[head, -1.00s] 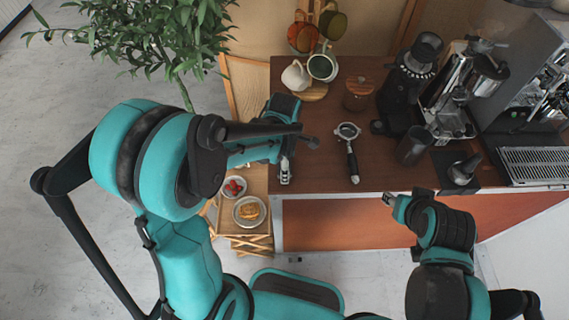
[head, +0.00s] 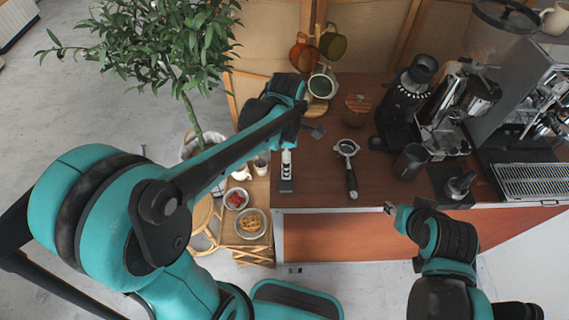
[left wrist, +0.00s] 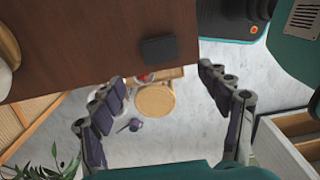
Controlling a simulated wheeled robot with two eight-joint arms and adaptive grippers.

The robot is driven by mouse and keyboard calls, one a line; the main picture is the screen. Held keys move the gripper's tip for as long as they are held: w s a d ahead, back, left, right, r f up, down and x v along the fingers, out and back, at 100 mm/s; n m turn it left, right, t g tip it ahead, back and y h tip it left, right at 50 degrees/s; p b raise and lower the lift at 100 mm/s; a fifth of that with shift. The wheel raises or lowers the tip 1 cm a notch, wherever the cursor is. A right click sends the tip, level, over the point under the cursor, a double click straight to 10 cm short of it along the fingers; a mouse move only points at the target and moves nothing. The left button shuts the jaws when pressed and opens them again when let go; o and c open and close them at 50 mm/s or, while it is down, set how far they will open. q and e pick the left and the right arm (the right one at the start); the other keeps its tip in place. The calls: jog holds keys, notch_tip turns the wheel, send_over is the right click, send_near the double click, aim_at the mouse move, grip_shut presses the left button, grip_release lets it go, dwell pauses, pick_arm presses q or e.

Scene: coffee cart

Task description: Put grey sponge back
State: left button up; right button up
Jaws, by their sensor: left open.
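A dark grey block, which looks like the sponge (head: 286,186), lies on the brown counter near its front left corner. It also shows in the left wrist view as a flat dark block (left wrist: 158,50). My left gripper (head: 287,160) is just behind the sponge in the head view. In the left wrist view its two fingers (left wrist: 161,74) are spread wide, with nothing between them; the sponge appears beyond the fingertips. My right gripper (head: 390,209) is off the counter's front edge, too small to tell whether open or shut.
A portafilter (head: 348,170) lies right of the sponge. A grinder (head: 397,108) and dark cup (head: 409,162) stand farther right. A low wooden stand with a plate (head: 250,223) and berry bowl (head: 236,197) is left of the counter. A plant (head: 165,60) stands back left.

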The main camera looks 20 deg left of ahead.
pick_arm(q)
jog(key=s+a+r+m+t, duration=0.2)
jog(key=s+m, duration=0.3)
jog(key=m, duration=0.5)
jog(key=s+a+r+m+t, duration=0.2)
jog(key=s+m+t, duration=0.3)
jog(key=m, duration=0.6)
jog(key=shift+s+a+r, duration=0.15)
jog(key=shift+a+r, duration=0.2)
jog(key=shift+r, duration=0.15)
